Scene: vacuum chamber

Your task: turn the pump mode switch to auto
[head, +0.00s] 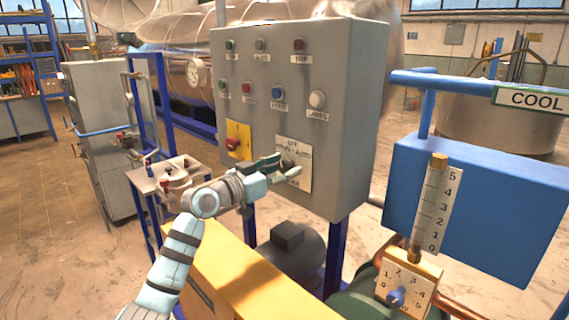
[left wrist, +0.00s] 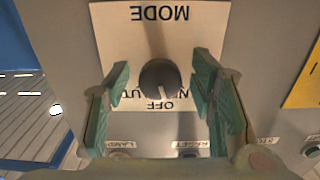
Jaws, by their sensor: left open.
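The pump mode switch is a dark round knob (left wrist: 159,77) on a cream plate (left wrist: 205,20) marked MODE and OFF, upside down in the left wrist view. A pale mark on the knob faces the OFF label. In the head view the plate (head: 303,153) sits low on the grey control box, and the knob is largely hidden by my gripper. My left gripper (head: 280,166) is at the plate. In the left wrist view the green fingers (left wrist: 160,88) are open, one on each side of the knob, with gaps between. My right gripper is not in view.
The grey control box (head: 345,60) carries several lamps and buttons above the plate. A red button (head: 233,143) on a yellow plate is just left of the switch. A blue tank (head: 490,215) with a gauge stands right. A yellow housing (head: 235,285) lies below my arm.

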